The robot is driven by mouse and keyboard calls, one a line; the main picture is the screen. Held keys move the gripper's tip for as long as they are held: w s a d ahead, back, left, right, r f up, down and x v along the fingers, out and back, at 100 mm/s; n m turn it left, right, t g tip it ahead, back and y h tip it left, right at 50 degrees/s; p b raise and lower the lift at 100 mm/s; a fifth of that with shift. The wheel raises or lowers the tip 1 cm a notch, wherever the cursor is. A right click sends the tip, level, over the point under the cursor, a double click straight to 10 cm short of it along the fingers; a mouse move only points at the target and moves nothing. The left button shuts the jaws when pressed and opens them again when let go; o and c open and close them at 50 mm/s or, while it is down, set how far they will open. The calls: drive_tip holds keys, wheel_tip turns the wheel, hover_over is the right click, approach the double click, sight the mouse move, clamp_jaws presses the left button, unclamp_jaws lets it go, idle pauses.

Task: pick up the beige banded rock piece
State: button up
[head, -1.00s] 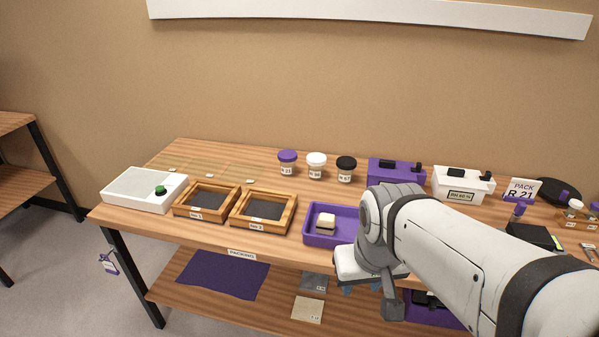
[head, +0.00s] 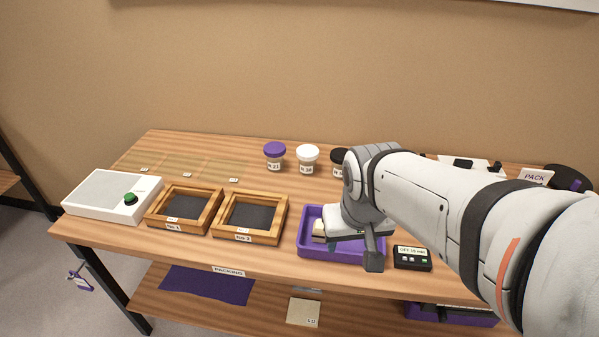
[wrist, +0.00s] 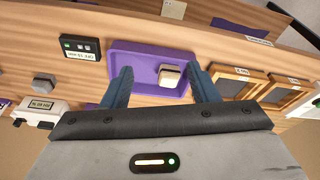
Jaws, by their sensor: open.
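The beige banded rock piece (wrist: 170,76) lies in the purple tray (wrist: 120,62) in the wrist view, toward the tray's right side. In the head view, the rock piece (head: 318,230) is partly hidden behind my gripper, and the purple tray (head: 306,243) shows around it. My gripper (wrist: 162,78) is open. Its two blue-grey fingers stand apart over the tray in the wrist view, with the rock between their lines, nearer the right finger. Nothing is held. In the head view the fingers are mostly hidden by my wrist; how high they are above the rock is unclear.
Two wooden frames with dark insides (head: 182,211) (head: 249,217) stand left of the tray. A small black display box (head: 411,258) is close to the tray's right. Jars, including a purple-lidded one (head: 274,157), stand behind. A white device with a green button (head: 113,195) is far left.

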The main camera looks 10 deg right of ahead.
drive_tip(key=shift+o, duration=0.5)
drive_tip(key=w+a+f+m+t+h+b, duration=0.1)
drive_tip(key=w+f+m+b, duration=0.2)
drive_tip(key=w+f, duration=0.9)
drive_tip(key=w+b, duration=0.2)
drive_tip(key=w, duration=0.2)
drive_tip(key=shift+a+f, duration=0.2)
drive_tip(key=shift+t, duration=0.3)
drive_tip(key=x, duration=0.7)
drive_tip(key=shift+w+d+f+b, duration=0.2)
drive_tip(key=shift+w+d+b, duration=0.1)
drive_tip(key=shift+b, duration=0.1)
drive_tip(key=c, duration=0.9)
